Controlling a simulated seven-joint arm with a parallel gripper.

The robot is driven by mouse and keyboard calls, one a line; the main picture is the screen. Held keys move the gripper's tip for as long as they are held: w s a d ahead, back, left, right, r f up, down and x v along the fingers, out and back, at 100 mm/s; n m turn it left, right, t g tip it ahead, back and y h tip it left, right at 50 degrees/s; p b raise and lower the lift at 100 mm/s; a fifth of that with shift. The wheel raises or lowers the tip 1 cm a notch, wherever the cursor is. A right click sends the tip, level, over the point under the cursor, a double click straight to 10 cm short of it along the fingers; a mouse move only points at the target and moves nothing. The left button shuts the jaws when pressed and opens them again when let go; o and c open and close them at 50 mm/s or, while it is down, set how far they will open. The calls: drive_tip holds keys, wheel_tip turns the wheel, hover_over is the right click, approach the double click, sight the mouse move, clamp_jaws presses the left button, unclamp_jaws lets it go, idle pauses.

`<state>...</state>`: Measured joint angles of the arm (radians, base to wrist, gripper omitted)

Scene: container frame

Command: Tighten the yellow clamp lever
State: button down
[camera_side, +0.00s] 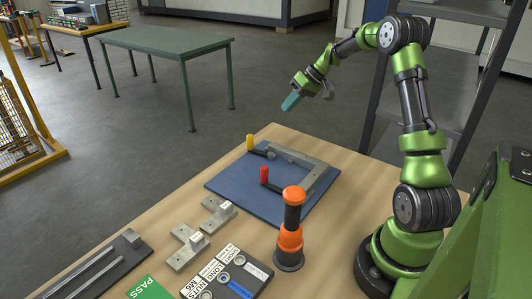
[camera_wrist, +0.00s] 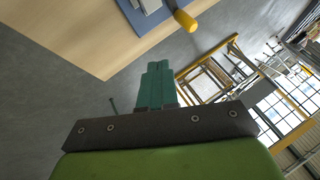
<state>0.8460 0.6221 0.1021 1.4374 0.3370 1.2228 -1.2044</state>
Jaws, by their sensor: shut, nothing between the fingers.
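The yellow lever's knob also shows at the top of the wrist view (camera_wrist: 186,20). A red lever (camera_side: 264,174) stands nearer on the same frame. My gripper (camera_side: 290,102) is above and beyond the table's far edge, to the right of the yellow lever and apart from it. Its teal fingers (camera_wrist: 158,84) are shut together with nothing between them.
Grey metal brackets (camera_side: 187,248), a labelled tray (camera_side: 228,274) and a green PASS card (camera_side: 150,289) lie at the front. The air around my gripper is clear.

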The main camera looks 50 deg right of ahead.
drive_tip(key=shift+n, duration=0.4)
drive_tip(key=x, duration=1)
drive_tip(key=shift+a+f, duration=0.25)
drive_tip(key=shift+w+a+r, duration=0.1)
drive_tip(key=shift+w+a, duration=0.05)
drive_tip(key=shift+a, duration=0.45)
drive_tip(key=shift+w+a+r, duration=0.1)
drive_tip(key=shift+w+a, duration=0.1)
drive_tip(key=shift+a, duration=0.4)
drive_tip(key=shift+w+a, duration=0.2)
drive_tip(key=shift+a, duration=0.45)
